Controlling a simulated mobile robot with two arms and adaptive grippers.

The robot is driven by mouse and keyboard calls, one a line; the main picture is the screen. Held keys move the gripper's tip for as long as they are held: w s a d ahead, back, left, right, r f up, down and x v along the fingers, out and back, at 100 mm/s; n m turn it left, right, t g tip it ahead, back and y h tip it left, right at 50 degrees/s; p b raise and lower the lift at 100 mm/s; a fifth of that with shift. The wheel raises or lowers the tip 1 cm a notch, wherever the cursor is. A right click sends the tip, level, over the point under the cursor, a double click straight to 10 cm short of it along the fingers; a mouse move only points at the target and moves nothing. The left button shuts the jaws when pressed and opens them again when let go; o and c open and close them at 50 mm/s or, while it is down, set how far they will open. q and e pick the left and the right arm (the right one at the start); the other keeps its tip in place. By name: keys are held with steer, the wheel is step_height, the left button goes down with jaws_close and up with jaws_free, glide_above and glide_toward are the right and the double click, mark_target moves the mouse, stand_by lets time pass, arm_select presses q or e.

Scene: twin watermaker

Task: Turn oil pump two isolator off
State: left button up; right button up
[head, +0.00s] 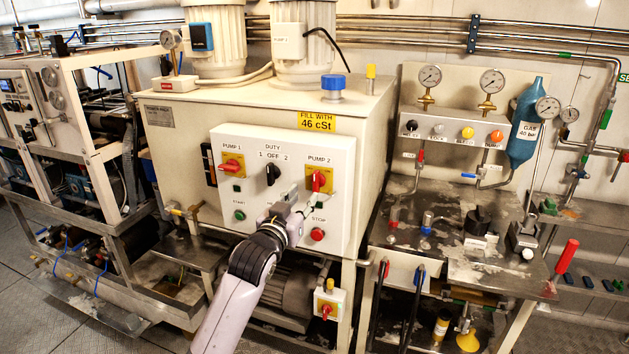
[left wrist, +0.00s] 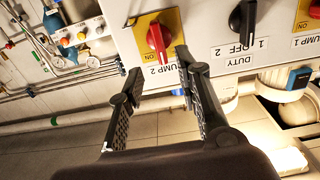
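The pump 2 isolator is a red rotary handle (head: 319,180) on a yellow plate, at the right of the white control panel (head: 340,228) in the head view. In the left wrist view the panel appears upside down, and the red handle (left wrist: 158,40) stands near upright on the panel with an "ON" label beside it. My left gripper (head: 305,200) is just below and left of the handle in the head view. In the left wrist view its two fingers (left wrist: 159,63) are spread apart, with the handle beyond their tips and nothing between them. My right gripper is in neither view.
The black duty knob (head: 273,173) and the pump 1 isolator (head: 232,165) sit left on the same panel. A red stop button (head: 317,234) is below the pump 2 isolator. A bench (head: 455,285) with valves and gauges stands to the right.

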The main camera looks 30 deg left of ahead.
mark_target(314, 182)
arm_select(q)
steer(key=p+x, duration=0.1)
steer(key=x, duration=0.7)
steer(key=shift+w, duration=0.2)
steer(key=shift+c, duration=0.3)
jaws_close()
